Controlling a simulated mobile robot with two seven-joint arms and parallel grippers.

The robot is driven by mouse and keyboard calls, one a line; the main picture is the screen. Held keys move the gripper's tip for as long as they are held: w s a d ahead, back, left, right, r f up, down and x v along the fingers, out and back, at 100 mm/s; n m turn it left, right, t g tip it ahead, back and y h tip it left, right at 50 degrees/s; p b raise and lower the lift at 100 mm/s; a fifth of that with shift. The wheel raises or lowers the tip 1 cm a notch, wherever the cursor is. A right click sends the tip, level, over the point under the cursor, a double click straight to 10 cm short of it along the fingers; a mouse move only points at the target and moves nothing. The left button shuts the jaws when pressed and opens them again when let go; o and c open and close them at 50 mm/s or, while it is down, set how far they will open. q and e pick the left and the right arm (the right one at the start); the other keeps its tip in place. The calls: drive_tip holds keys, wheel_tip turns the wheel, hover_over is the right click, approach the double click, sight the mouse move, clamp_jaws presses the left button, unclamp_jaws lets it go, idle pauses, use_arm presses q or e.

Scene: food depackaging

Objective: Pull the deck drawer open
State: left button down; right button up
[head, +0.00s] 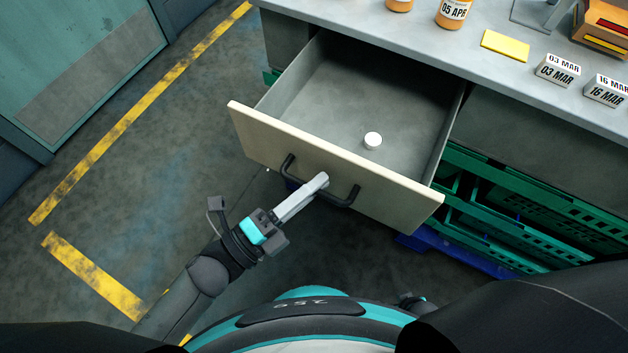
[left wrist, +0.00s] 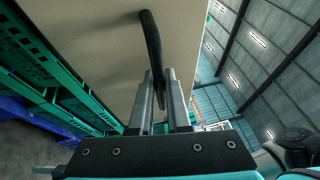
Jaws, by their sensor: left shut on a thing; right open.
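The deck drawer (head: 330,170) is pulled well out from under the counter, with its cream front facing me. Its inside is grey and bare except for a small white round item (head: 373,140). My left gripper (head: 318,183) is shut on the black bar handle (head: 345,199) near the middle of the drawer front. In the left wrist view the handle (left wrist: 152,45) runs between the two fingers (left wrist: 160,95). My right gripper is not visible in either view.
The counter top (head: 400,50) holds orange bottles (head: 453,12), a yellow pad (head: 505,46) and date blocks (head: 557,70). Green crates (head: 510,205) stand below on the right, on a blue base. The floor on the left, marked with yellow lines (head: 95,275), is clear.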

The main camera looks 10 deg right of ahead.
use_arm(q)
drive_tip(key=c, duration=0.9)
unclamp_jaws()
drive_tip(key=v, duration=1.5)
drive_tip(key=shift+s+a+p, duration=0.1)
drive_tip(key=shift+p, duration=0.25)
